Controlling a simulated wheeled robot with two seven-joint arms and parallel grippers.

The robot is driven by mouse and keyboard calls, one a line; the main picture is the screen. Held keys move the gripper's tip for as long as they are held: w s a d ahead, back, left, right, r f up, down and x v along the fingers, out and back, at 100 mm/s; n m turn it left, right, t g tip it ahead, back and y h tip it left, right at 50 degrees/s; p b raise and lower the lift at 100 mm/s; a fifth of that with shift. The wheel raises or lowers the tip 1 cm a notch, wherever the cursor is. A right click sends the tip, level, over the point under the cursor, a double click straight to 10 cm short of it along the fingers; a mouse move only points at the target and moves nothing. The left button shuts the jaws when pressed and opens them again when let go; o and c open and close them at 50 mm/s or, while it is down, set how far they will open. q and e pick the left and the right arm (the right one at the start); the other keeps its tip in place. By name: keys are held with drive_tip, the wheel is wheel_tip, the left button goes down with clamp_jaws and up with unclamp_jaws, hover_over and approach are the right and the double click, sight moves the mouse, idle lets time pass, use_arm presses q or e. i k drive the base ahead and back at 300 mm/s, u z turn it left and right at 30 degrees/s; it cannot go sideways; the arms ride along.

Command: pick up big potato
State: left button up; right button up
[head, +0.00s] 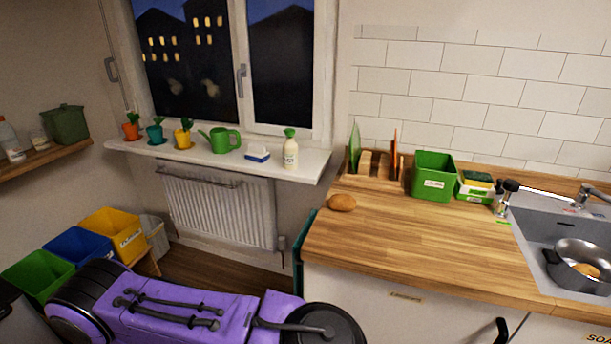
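A brown, rounded potato (342,202) lies on the wooden countertop (420,245), near its left back edge and in front of the wooden rack. It is fully visible and nothing touches it from above. A smaller yellow-brown piece (587,270) lies inside the metal pot in the sink; I cannot tell for certain what it is. Neither my left nor my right gripper shows in the head view, so their states are hidden.
A wooden rack (376,165) with upright boards, a green bin (433,177) and sponges (477,182) stand along the wall. A metal pot (578,262) sits in the sink (540,228) at right. The countertop's middle and front are clear. Coloured bins (112,234) stand at left.

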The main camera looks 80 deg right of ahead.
sight(345, 201)
drive_tip(key=z, duration=1.65)
